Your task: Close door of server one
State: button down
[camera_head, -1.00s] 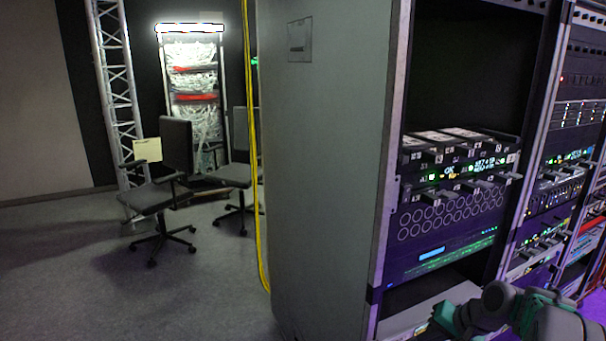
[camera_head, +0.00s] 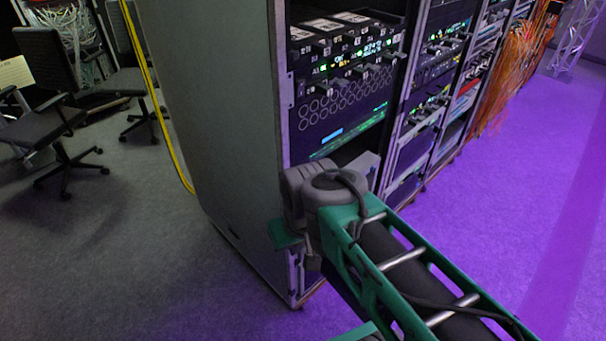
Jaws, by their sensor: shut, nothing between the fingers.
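The nearest server rack (camera_head: 283,100) stands at the centre with its front open, showing lit equipment. A tall grey panel (camera_head: 205,110) forms its left side. I cannot tell whether this panel is a fixed side wall or an opened door, and I make out no other door. My arm reaches in from the lower right across the lower front of the rack. My gripper (camera_head: 287,236) shows only as a small green part at the rack's lower front edge. It is shut and empty, its fingers mostly hidden behind my grey wrist.
More racks (camera_head: 440,100) continue to the right, with orange cables (camera_head: 515,65) hanging at the far end. The purple-lit floor (camera_head: 500,210) on the right is clear. Office chairs (camera_head: 55,110) and a yellow cable (camera_head: 150,90) are on the left.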

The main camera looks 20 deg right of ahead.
aim_at(332, 275)
jog(key=u, duration=1.15)
jog(key=k, duration=0.55)
jog(key=u, duration=0.45)
